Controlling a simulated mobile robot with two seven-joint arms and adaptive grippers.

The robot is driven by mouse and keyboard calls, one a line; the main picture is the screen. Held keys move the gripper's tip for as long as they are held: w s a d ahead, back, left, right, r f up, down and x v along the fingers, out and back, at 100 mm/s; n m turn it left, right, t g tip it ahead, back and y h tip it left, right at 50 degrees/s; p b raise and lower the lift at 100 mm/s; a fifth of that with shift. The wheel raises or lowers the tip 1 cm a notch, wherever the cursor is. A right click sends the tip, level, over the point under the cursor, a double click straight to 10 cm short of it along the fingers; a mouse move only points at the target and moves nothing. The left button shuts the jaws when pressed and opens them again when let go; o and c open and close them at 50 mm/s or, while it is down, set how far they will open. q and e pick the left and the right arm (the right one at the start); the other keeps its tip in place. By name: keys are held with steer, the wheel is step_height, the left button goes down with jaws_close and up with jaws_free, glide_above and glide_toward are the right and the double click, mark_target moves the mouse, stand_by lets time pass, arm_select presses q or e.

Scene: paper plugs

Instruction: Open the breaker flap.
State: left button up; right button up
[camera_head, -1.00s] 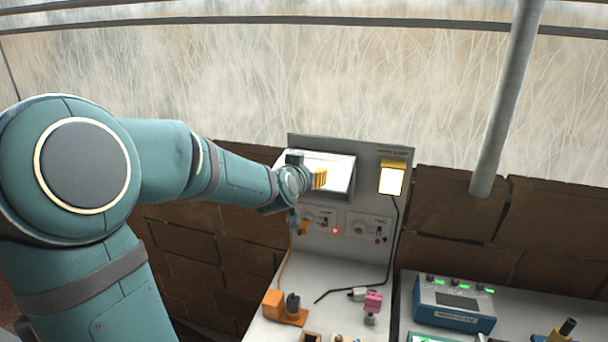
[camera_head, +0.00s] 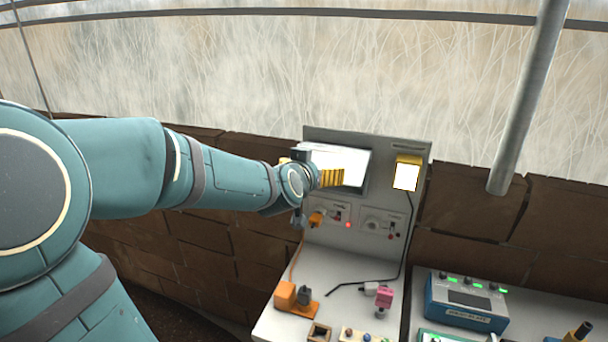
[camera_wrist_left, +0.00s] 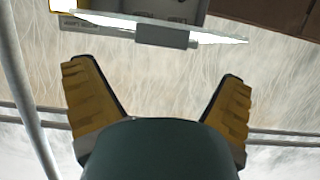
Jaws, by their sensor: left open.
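The breaker flap (camera_head: 345,158) is a bright, pale pane on the upper left of the grey upright panel (camera_head: 395,148). In the left wrist view the flap (camera_wrist_left: 215,36) shows nearly edge-on as a thin clear sheet with a grey tab (camera_wrist_left: 165,34) at its middle. Part of the box behind it shows at the top edge. My left gripper (camera_head: 331,177) is in front of the flap in the head view, covering its lower part. Its yellow fingers (camera_wrist_left: 160,70) are spread and empty, with the tab beyond the tips. How far the flap stands open I cannot tell.
A lit yellow-topped lamp (camera_head: 407,174) is on the panel's right. Sockets and a red light (camera_head: 348,225) sit below the flap. An orange plug block (camera_head: 286,295), pink plug (camera_head: 384,297) and black cable are on the bench. A blue device (camera_head: 465,303) stands right; a pole rises behind.

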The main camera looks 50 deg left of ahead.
arm_select(q)
steer(key=v, duration=0.6)
steer(key=shift+s, duration=0.2)
stand_by(0.4)
